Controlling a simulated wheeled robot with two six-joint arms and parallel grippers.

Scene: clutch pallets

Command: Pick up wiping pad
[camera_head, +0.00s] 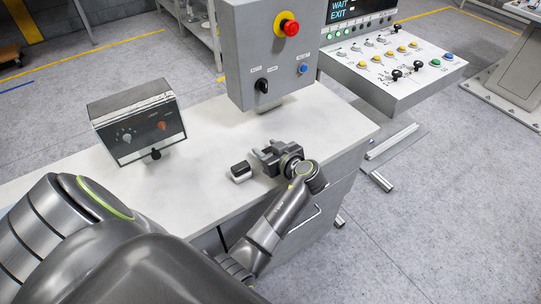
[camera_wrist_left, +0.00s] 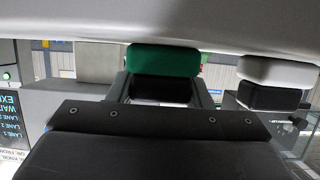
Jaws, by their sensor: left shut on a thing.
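My left gripper (camera_head: 264,159) is low over the light worktop (camera_head: 205,150) in the head view. In the left wrist view, a block with a green part and a black part (camera_wrist_left: 163,60) sits between its two fingers. The gripper is shut on this block, which looks like a wiping pad. The wrist picture is upside down; the green side faces the worktop and is at or very near it. The gripper hides this block in the head view. A second block, black and white (camera_head: 240,172), lies beside the gripper; it also shows in the left wrist view (camera_wrist_left: 275,80).
A grey control box with a red button (camera_head: 265,50) stands behind the gripper. A small instrument box with knobs (camera_head: 138,125) is on the worktop to the left. A console with many buttons (camera_head: 392,65) is at the right. The worktop between the boxes is clear.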

